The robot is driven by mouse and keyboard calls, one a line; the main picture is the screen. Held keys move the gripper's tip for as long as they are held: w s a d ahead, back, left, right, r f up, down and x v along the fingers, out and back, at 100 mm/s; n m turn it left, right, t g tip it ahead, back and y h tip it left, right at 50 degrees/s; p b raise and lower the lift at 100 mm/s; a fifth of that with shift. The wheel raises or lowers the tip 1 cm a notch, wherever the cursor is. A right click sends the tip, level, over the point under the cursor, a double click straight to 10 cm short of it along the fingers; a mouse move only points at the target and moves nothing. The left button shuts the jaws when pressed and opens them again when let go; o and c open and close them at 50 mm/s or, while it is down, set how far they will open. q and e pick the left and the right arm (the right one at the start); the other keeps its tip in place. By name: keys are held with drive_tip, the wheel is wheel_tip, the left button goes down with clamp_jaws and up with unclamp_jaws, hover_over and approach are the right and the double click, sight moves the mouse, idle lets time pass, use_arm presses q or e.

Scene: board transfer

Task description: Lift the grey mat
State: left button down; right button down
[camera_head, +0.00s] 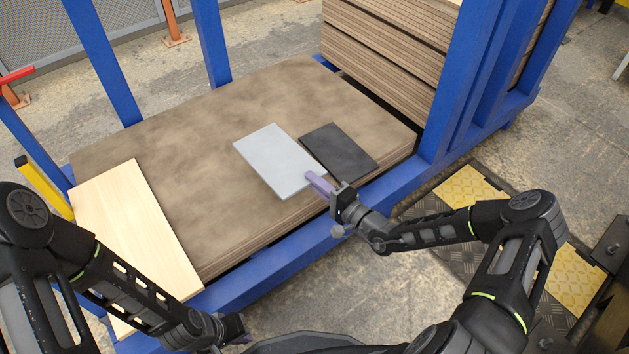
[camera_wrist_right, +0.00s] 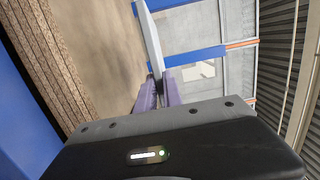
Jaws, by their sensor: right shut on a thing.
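The light grey mat (camera_head: 272,163) is over the right half of the brown board stack, beside a dark mat (camera_head: 341,150). My right gripper (camera_head: 320,185) is shut on the grey mat's near corner, with its purple fingers at the edge. In the right wrist view the grey mat (camera_wrist_right: 151,42) shows nearly edge-on between the purple fingers (camera_wrist_right: 160,90) and looks clear of the brown surface. In the head view I cannot tell how high it is. My left gripper (camera_head: 236,330) is low at the front, away from the mats; its fingers are not clear.
The brown board stack (camera_head: 180,130) lies in a blue frame (camera_head: 270,268) with uprights. A pale wooden board (camera_head: 135,225) lies on its left part. More brown boards (camera_head: 385,40) stand at the back right. A yellow-and-black plate (camera_head: 470,195) is on the floor at right.

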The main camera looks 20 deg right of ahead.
wheel_tip(320, 180, up, 3)
drive_tip(key=p, duration=0.2)
drive_tip(key=shift+r+p, duration=0.15)
drive_tip(key=shift+p, duration=0.2)
drive_tip(key=shift+r, duration=0.1)
